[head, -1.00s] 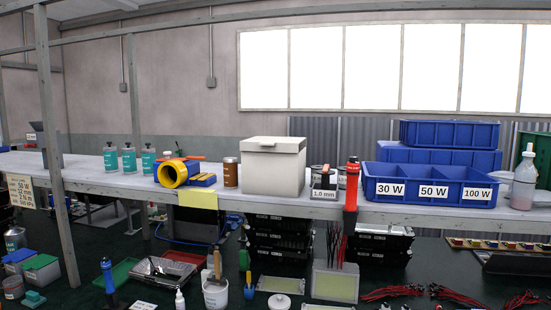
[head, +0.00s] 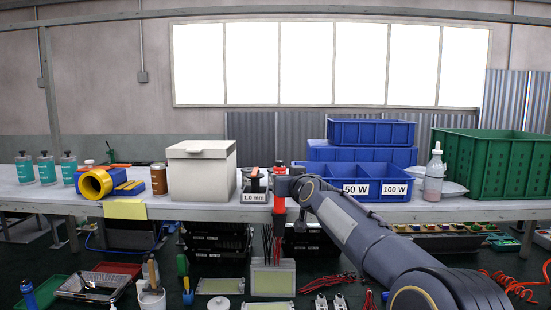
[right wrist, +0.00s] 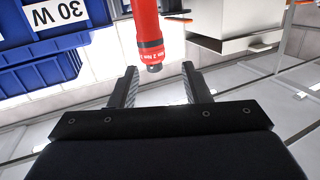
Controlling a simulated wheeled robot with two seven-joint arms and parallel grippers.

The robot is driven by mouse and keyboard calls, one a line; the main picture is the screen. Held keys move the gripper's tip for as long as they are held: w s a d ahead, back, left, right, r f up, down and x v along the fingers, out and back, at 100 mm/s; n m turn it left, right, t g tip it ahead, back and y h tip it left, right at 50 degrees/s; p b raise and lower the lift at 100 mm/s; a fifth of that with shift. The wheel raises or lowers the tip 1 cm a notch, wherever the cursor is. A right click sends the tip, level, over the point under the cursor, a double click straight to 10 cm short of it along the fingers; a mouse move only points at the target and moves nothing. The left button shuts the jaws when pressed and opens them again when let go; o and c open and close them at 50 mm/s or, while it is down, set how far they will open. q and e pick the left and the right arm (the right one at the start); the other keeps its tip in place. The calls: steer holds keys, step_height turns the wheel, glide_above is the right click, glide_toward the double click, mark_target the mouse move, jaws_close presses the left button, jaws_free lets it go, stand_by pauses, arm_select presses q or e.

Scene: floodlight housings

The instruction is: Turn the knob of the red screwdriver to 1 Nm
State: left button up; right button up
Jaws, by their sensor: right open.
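The red screwdriver (head: 279,203) stands upright at the front edge of the shelf, partly hidden by my right gripper. In the right wrist view the red screwdriver (right wrist: 147,22) points down into the picture, its dark-tipped knob end (right wrist: 152,56) toward my fingers. A red ring near that end carries small white print; "2 Nm" seems readable, but the setting is not certain. My right gripper (right wrist: 161,86) is open and empty, the knob just beyond and between its fingertips, apparently apart from them. In the head view my right gripper (head: 286,186) is at the screwdriver. My left gripper is out of view.
Left of the screwdriver stand a spool marked 1.0 mm (head: 254,188) and a white box (head: 202,170). A blue divided bin (head: 357,188) is close on the right, partly behind my right arm. A white bottle (head: 434,175) and green crate (head: 495,160) stand farther right.

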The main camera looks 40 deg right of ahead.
mark_target(281, 163)
steer(key=shift+w+d+r+t+h, duration=0.2)
steer(key=shift+w+d+r, duration=0.2)
steer(key=shift+r, duration=0.2)
steer(key=shift+w+d+r+t+h, duration=0.1)
steer(key=shift+w+d+r+h, duration=0.15)
steer(key=shift+w+r, duration=0.25)
steer(key=p+x, duration=0.1)
steer(key=x, duration=0.5)
steer(key=shift+d+r+p, duration=0.1)
steer(key=shift+d+p, duration=0.05)
steer(key=shift+p, duration=0.15)
steer(key=shift+w+d, duration=0.2)
steer(key=shift+w, duration=0.25)
jaws_close()
